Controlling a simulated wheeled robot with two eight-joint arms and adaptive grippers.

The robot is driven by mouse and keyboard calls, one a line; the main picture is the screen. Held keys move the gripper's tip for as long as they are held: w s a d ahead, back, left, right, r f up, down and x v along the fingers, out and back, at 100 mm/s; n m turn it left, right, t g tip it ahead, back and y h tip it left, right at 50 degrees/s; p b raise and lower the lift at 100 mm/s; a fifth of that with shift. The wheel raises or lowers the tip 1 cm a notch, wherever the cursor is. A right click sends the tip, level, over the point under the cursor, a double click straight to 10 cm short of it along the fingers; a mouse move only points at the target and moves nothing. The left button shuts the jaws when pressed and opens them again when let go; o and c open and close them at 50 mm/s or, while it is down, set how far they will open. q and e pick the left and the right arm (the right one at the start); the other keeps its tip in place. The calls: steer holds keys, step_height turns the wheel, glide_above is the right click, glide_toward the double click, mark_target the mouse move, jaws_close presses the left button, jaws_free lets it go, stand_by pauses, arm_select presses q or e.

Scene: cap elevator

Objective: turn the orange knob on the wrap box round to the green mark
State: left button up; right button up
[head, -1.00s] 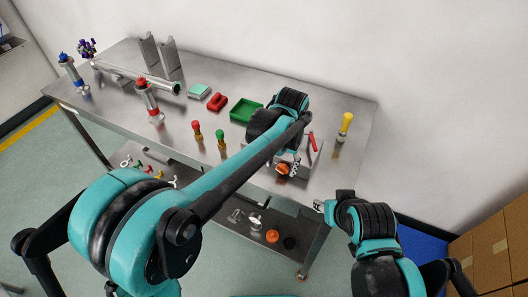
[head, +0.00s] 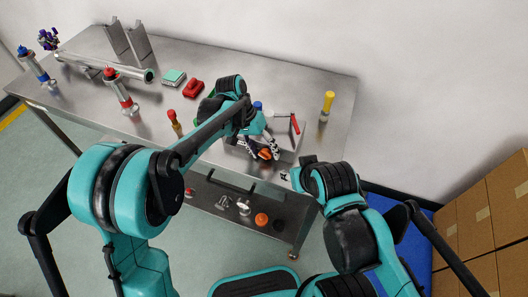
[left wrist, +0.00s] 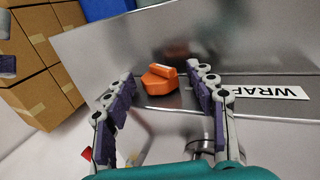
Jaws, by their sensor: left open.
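The wrap box (head: 287,152) is a metal box near the front right of the steel table. Its orange knob (head: 265,154) sits on the front face. In the left wrist view the knob (left wrist: 164,84) shows on the grey metal face, left of a white label (left wrist: 268,92) reading "WRAP". My left gripper (head: 262,150) is open at the knob, with one finger on either side in the wrist view; I cannot tell whether they touch it. I cannot make out the green mark. My right gripper (head: 285,174) is by the table's front edge, largely hidden behind its own wrist.
A red handle (head: 295,124) stands on the box, and a yellow-topped post (head: 327,105) is behind it to the right. A red case (head: 194,88) and a red-topped bottle (head: 120,92) stand to the left. Cardboard boxes (head: 490,210) are stacked at the right.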

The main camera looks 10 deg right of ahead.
arm_select(q)
steer(key=c, duration=1.2)
steer(key=shift+o, duration=0.2)
steer(key=shift+s+d+r+t+y+p, duration=0.15)
steer(key=shift+d+t+y+p, duration=0.1)
steer(key=shift+t+y+p, duration=0.7)
steer(key=shift+d+t+y, duration=0.1)
steer(key=shift+t+y, duration=0.35)
steer(key=shift+y, duration=0.6)
steer(key=shift+s+t+y, duration=0.1)
steer(key=shift+t+y, duration=0.4)
steer(key=shift+y, duration=0.4)
